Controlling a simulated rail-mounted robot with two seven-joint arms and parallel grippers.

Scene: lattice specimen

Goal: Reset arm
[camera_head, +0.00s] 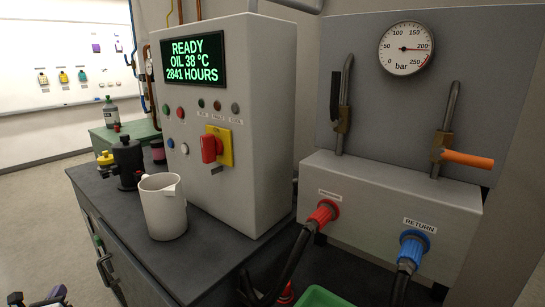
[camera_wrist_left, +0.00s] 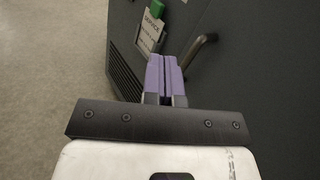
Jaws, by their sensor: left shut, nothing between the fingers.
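My left gripper (camera_head: 42,298) shows only in part at the bottom left corner of the head view, low beside the dark bench. In the left wrist view its two purple fingers (camera_wrist_left: 165,78) are together with nothing between them. They point toward the dark cabinet front (camera_wrist_left: 240,90), near a tag (camera_wrist_left: 150,32) and a dark handle (camera_wrist_left: 197,48). Whether they touch the cabinet I cannot tell. My right gripper is in neither view.
The bench top (camera_head: 205,255) holds a pale jug (camera_head: 163,208), a dark pot (camera_head: 128,160) and a grey control box (camera_head: 262,110) reading READY. At right are a pressure gauge (camera_head: 406,48), red coupling (camera_head: 322,214) and blue coupling (camera_head: 412,247). Open floor (camera_head: 40,210) lies left.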

